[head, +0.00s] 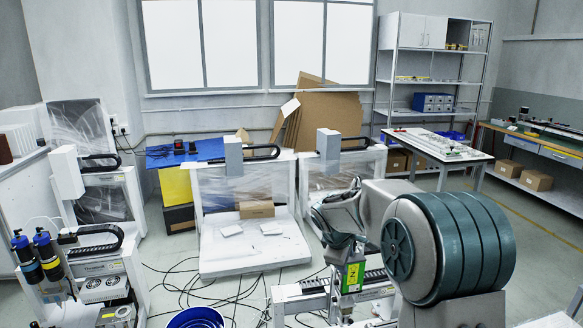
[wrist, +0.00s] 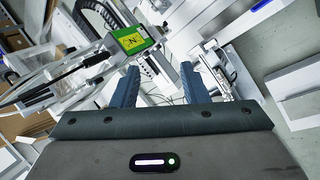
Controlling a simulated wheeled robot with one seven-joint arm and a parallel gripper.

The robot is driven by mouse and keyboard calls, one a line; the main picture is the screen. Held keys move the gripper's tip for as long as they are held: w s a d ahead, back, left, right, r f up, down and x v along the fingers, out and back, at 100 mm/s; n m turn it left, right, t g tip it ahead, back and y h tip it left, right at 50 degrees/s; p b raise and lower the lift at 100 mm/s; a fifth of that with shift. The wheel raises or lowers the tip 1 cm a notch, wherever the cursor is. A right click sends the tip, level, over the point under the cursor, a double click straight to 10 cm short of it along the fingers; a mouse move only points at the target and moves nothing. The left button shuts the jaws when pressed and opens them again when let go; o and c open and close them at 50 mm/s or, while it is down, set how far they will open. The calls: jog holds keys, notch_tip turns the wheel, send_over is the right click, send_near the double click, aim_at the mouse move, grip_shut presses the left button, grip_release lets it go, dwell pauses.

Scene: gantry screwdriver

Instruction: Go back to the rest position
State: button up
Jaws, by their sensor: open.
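My gripper (wrist: 160,82) is open in the wrist view, with its two dark blue fingers spread apart and nothing held between them. The gantry screwdriver unit with a green and yellow label (wrist: 132,40) is just beyond and to the left of the fingers. The same label shows in the head view (head: 352,276), below the front of my arm. My arm is at the right of the head view, its large teal joint in front of the gantry. The fingertips are hard to make out there, and part of the gantry is hidden behind the arm.
A white gantry station (head: 245,262) with small white plates and a cardboard box (head: 257,209) stands at the middle. Another machine (head: 100,265) stands at the left. Black cables (head: 180,285) and a blue bin (head: 196,319) lie on the floor. A white table (head: 437,145) is behind.

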jog(key=s+r+m+y+p, duration=0.1)
jog(key=s+r+m+p, duration=0.1)
jog(key=s, duration=0.9)
jog(key=s+r+m+g+y+p, duration=0.1)
jog(key=s+r+m, duration=0.3)
jog(key=s, duration=0.7)
jog(key=s+r+m+y+p, duration=0.1)
jog(key=s+r+m+p, duration=0.1)
jog(key=s+m, duration=0.4)
jog(key=s+r, duration=0.1)
jog(key=s, duration=0.3)
jog(key=shift+s+d+m+g+p, duration=0.3)
jog(key=shift+s+p, duration=0.1)
jog(key=shift+c, duration=0.4)
jog(key=shift+d, duration=0.1)
